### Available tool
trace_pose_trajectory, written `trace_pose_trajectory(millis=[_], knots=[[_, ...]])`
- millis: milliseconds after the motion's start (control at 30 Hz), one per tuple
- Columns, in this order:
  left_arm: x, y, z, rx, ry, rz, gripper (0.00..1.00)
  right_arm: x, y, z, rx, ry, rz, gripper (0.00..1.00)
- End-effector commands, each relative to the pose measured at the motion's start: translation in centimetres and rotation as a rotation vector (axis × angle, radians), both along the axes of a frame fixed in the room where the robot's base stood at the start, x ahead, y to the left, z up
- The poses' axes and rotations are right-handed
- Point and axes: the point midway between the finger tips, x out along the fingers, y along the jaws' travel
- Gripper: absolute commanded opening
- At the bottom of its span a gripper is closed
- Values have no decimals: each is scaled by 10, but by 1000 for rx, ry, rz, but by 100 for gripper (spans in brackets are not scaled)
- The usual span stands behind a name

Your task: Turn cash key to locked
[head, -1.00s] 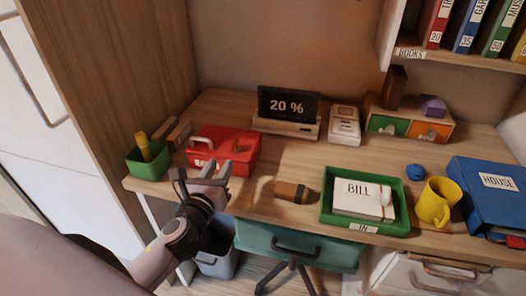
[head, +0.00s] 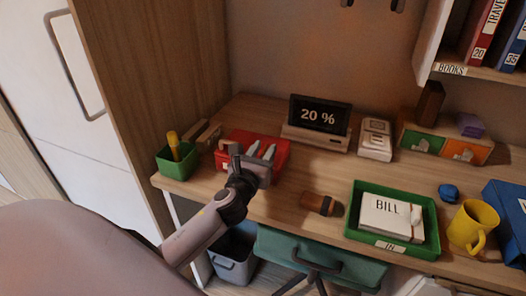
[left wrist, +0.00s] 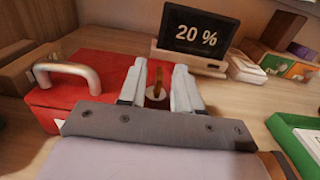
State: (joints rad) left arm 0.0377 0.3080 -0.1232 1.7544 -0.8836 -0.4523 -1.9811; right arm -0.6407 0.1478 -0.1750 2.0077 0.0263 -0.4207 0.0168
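The red cash box (head: 235,141) sits at the left of the desk, partly hidden by my left gripper in the head view. In the left wrist view the box (left wrist: 95,62) shows its silver handle (left wrist: 66,72) at the left. The brass-coloured key (left wrist: 158,80) stands in a pale round lock on the box. My left gripper (head: 261,151) is over the box. Its two pale fingers (left wrist: 158,88) are apart, one on each side of the key, with a gap visible on both sides. My right gripper is not in view.
A "20 %" display (head: 318,118) stands behind the box. A green pen cup (head: 177,160) is left of it. A brown brush-like object (head: 321,204) and a green "IN" tray (head: 432,225) with a bill lie to the right. Bare desk lies between.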

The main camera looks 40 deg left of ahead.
Motion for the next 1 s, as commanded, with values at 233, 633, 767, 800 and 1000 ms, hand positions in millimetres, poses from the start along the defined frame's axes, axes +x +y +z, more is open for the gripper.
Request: trace_pose_trajectory(millis=[233, 633, 767, 800, 1000], knots=[[0, 0, 0, -1, 1, 0, 23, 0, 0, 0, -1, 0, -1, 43], [0, -1, -1, -3, 0, 15, 0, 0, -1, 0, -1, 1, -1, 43], [0, -2, -1, -4, 0, 55, 0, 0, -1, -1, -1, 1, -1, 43], [0, -2, -1, -4, 1, 73, 0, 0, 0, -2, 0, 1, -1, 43], [2, -5, -1, -5, 0, 210, 0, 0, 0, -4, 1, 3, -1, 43]])
